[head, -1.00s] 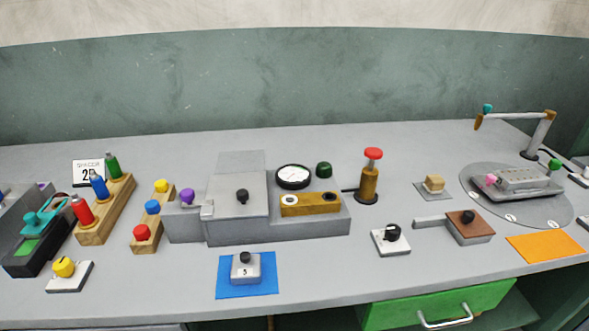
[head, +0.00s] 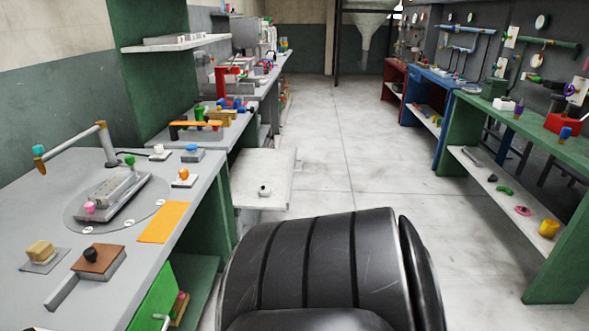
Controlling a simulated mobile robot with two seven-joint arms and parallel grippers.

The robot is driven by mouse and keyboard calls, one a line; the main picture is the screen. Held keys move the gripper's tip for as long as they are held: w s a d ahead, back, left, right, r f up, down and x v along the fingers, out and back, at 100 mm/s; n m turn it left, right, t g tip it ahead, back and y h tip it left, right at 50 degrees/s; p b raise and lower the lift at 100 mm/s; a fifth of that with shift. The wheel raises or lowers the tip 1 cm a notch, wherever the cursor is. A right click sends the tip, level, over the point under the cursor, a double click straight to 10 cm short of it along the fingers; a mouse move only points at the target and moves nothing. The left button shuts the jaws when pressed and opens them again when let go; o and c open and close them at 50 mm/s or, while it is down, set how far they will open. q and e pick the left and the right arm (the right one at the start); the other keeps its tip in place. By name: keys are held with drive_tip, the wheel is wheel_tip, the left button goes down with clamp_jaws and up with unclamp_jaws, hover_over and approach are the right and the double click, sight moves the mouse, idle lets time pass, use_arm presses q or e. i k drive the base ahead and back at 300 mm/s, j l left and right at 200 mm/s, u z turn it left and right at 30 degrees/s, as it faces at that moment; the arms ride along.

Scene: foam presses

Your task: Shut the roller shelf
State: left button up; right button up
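A pale flat shelf (head: 250,166) juts out from below the bench on the left into the aisle, near the middle of the head view. It looks like the roller shelf, standing pulled out. A small dark-topped knob (head: 264,190) sits on it towards its near side. Its rollers or runners cannot be made out.
A green workbench (head: 540,150) with a lower shelf stands at right.

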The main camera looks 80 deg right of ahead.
sight(253, 168)
drive_tip(key=z, duration=1.7)
drive_tip(key=i+l+z, duration=0.15)
drive_tip(key=l, duration=0.25)
drive_tip(key=i+l+z, duration=0.15)
drive_tip(key=l, duration=0.2)
drive_tip(key=i+l+z, duration=0.15)
drive_tip(key=l, duration=0.2)
drive_tip(key=i+l+z, duration=0.15)
drive_tip(key=l, duration=0.2)
drive_tip(key=i+l+u, duration=0.3)
drive_tip(key=i+u, duration=0.3)
drive_tip(key=i+l+u, duration=0.5)
drive_tip(key=k+j, duration=0.05)
drive_tip(key=j, duration=0.05)
